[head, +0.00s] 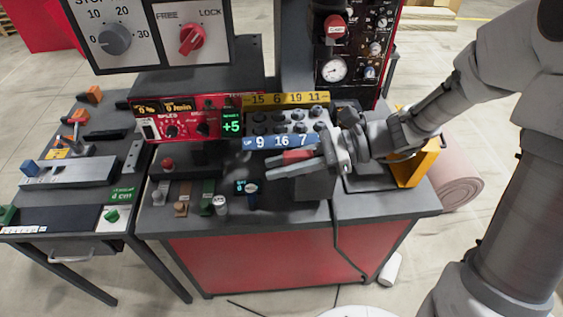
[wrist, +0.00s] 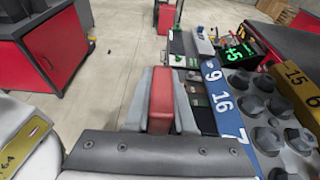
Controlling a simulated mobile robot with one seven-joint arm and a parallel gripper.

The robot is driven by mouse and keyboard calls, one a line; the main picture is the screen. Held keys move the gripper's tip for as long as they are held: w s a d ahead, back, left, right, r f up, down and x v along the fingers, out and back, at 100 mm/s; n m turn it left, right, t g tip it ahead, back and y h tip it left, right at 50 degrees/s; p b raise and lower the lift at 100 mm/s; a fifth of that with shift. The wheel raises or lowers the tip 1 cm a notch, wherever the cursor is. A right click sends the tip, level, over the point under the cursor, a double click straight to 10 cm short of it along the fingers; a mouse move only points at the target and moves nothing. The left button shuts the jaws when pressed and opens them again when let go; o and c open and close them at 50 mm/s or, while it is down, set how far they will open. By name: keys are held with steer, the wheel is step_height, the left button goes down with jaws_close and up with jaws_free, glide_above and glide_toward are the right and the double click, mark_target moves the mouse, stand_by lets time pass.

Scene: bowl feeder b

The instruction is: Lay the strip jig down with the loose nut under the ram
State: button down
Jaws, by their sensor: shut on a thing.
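The strip jig looks to be the grey block (head: 290,121) with several dark nuts on top, a blue number strip (head: 281,142) reading 9 16 7 in front and a yellow one (head: 287,98) behind. Its nuts also show at the right of the wrist view (wrist: 270,110). My gripper (head: 295,167) is at its near right side, shut on a red grip (wrist: 162,98) just in front of the blue strip. Where the grip joins the block is hidden. I cannot tell which nut is loose. I cannot make out the ram; a dark column (head: 295,50) rises behind.
A red control box (head: 185,118) with a green +5 display stands left of the block. Small knobs and blocks (head: 208,197) lie along the bench front. A dial board (head: 150,35) overhangs at upper left. A side table (head: 70,170) stands left. A gauge panel (head: 350,50) stands behind.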

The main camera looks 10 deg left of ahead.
steer(key=shift+f, duration=0.2)
steer(key=c, duration=0.7)
jaws_free()
steer(key=v, duration=1.7)
steer(key=s+d+r+n+t+h, duration=0.1)
steer(key=s+n+t+h, duration=0.2)
steer(key=s+n+h, duration=0.1)
steer(key=s+d+r+n+t+h, duration=0.1)
steer(key=s+d+n+t+h, duration=0.1)
steer(key=s+n+t+h, duration=0.1)
steer(key=s+d+r+n+t+h, duration=0.1)
steer(key=s+r+n+t+h, duration=0.1)
steer(key=s+n+h, duration=0.3)
steer(key=shift+s+d+r+n+t+h, duration=0.1)
steer(key=shift+n+t+h, duration=0.2)
steer(key=shift+n+h, duration=0.4)
steer(key=shift+d+n+t+h, duration=0.1)
steer(key=shift+n+t+h, duration=0.25)
steer(key=shift+n, duration=0.55)
